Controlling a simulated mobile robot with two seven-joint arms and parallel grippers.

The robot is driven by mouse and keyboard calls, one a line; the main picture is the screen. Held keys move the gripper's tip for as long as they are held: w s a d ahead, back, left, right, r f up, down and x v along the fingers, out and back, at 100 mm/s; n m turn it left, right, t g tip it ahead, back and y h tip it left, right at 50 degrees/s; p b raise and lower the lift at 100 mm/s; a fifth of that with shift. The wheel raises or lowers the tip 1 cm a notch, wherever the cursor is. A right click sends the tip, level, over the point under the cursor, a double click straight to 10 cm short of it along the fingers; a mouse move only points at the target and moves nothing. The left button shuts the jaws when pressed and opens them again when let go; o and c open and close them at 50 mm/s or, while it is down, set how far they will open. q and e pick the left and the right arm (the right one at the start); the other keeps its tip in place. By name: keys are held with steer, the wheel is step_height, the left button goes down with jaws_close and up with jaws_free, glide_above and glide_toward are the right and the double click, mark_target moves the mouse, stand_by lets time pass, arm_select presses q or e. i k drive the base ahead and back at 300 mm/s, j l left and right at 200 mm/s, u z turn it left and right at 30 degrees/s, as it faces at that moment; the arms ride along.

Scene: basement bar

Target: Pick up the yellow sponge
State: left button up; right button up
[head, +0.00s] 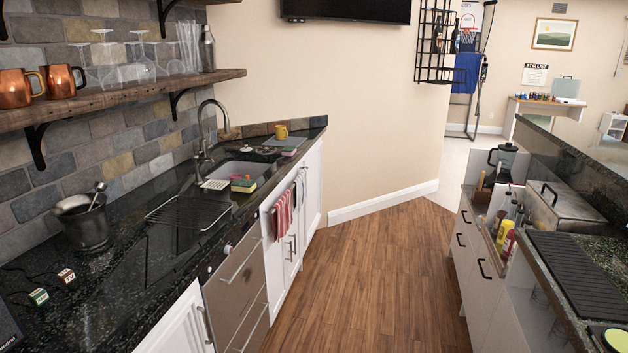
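Neither of my grippers is in view.
Striped towels (284,214) hang below. The wooden floor (375,280) between the counters is clear.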

mark_target(243, 186)
steer(key=i+l+u, duration=0.3)
steer(key=i, duration=0.25)
steer(key=i+l+u, duration=0.35)
steer(key=i+l, duration=0.1)
steer(key=l, duration=0.1)
